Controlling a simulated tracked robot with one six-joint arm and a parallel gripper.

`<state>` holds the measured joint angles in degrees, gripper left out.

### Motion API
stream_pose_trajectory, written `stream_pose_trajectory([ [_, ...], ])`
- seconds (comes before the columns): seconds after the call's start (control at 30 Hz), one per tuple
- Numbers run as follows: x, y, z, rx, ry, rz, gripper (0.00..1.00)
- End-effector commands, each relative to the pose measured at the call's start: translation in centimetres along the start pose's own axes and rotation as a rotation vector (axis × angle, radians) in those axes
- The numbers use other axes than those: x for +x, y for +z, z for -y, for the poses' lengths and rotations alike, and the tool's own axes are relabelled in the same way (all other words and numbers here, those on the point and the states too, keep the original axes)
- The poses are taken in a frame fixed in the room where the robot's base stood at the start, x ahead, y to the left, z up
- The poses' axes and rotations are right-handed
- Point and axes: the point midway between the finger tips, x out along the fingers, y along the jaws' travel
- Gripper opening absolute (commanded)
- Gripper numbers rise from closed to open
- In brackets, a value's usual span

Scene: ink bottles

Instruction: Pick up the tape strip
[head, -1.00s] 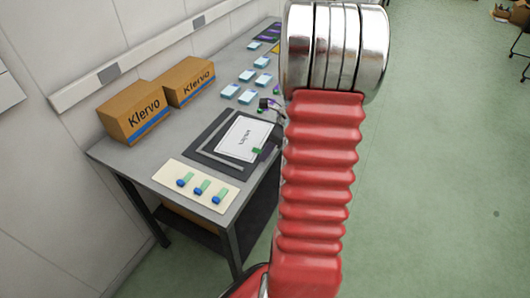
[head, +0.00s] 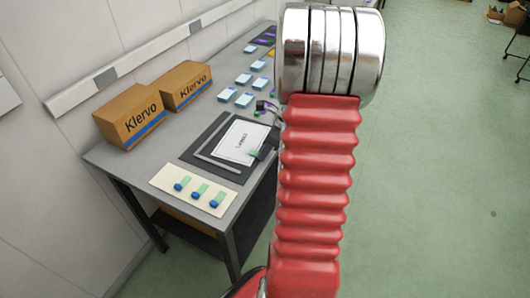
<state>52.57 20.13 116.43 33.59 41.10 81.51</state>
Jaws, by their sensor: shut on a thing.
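Three green tape strips with blue ends lie in a row on a cream card (head: 166,183) at the near end of the table: a left strip (head: 183,181), a middle strip (head: 200,189) and a right strip (head: 217,197). My gripper (head: 262,153) shows only as a small dark shape at the left edge of my red arm, over the right side of a white printed sheet (head: 240,142). It is shut on a small green piece (head: 253,154) that looks like a tape strip. My arm hides the rest of the gripper.
The sheet lies on a dark mat (head: 196,149) with a grey L-shaped bar (head: 216,163). Two Klervo cartons, a near one (head: 130,116) and a far one (head: 186,85), stand along the wall. Several pale blue boxes (head: 243,99) stand farther back. Green floor (head: 430,180) is free at right.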

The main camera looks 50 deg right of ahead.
Motion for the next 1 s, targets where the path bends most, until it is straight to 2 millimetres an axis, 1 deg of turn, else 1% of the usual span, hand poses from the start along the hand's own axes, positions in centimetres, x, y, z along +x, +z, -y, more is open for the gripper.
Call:
stream_pose_trajectory([
  [0.17,-2.0,0.8,0.1,-0.003,-0.004,0.001,0.07],
  [0.5,-7.3,3.0,0.1,-0.002,-0.003,0.001,0.07],
  [0.6,-8.3,3.4,0.1,-0.001,-0.002,0.001,0.07],
  [0.73,-8.8,3.6,0.1,0.0,-0.001,0.0,0.07],
  [1.0,-8.9,3.6,0.1,0.0,0.0,0.0,0.07],
])
